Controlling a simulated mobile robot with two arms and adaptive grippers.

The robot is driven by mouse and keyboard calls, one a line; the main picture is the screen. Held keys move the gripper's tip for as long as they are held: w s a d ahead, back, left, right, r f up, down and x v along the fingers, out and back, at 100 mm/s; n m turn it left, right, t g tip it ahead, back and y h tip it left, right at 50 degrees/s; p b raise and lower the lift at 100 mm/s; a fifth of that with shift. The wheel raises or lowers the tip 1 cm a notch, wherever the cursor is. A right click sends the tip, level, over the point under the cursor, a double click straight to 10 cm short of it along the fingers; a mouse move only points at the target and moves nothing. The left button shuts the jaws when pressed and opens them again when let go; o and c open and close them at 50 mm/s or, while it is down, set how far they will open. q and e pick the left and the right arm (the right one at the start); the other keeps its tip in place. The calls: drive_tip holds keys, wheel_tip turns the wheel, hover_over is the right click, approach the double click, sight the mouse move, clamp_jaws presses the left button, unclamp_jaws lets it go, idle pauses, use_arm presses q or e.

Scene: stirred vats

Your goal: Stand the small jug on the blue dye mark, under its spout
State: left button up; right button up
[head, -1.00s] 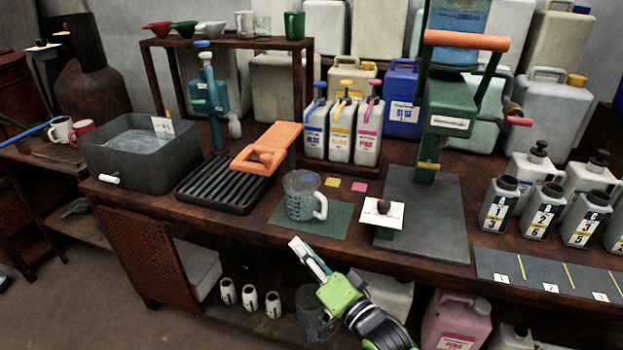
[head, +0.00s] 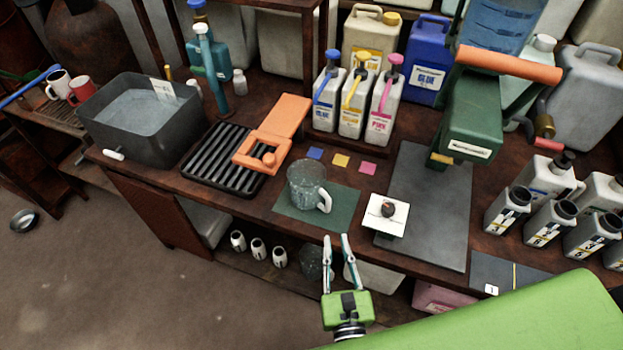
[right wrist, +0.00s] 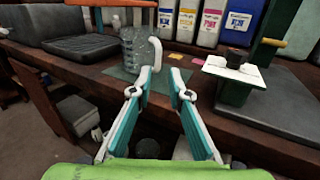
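The small jug (head: 303,190), clear with a white handle on its right, stands upright on a green mat (head: 342,222); it also shows in the right wrist view (right wrist: 130,50). Behind it lie blue (head: 315,153), yellow (head: 341,160) and pink (head: 367,168) marks in front of the blue (head: 325,100), yellow (head: 351,108) and pink (head: 382,112) pump bottles. The blue mark is bare. My right gripper (head: 335,238) is open and empty, in front of the mat and apart from the jug. In the right wrist view its fingers (right wrist: 162,75) point toward the mat. My left gripper is not in view.
A small stand with a white top (head: 387,214) is right of the mat. A black rack with an orange piece (head: 262,150) is to the left. A green press (head: 470,125) stands over a grey plate at right. The bench's front edge lies beneath my fingers.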

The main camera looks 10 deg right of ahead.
sight(329, 206)
drive_tip(key=w, duration=0.2)
drive_tip(key=w+p, duration=0.1)
drive_tip(key=w, duration=0.4)
drive_tip(key=shift+d, duration=0.4)
drive_tip(key=shift+w+r+p, duration=0.2)
drive_tip(key=shift+w+p, duration=0.3)
drive_tip(key=shift+w, duration=0.1)
drive_tip(key=w, duration=0.2)
drive_tip(key=w+p, duration=0.1)
drive_tip(key=shift+w+d+f, duration=0.15)
drive_tip(key=shift+w+d, duration=0.1)
drive_tip(key=shift+w+f, duration=0.1)
drive_tip(key=shift+w, duration=0.25)
drive_tip(key=shift+s, duration=0.1)
clamp_jaws()
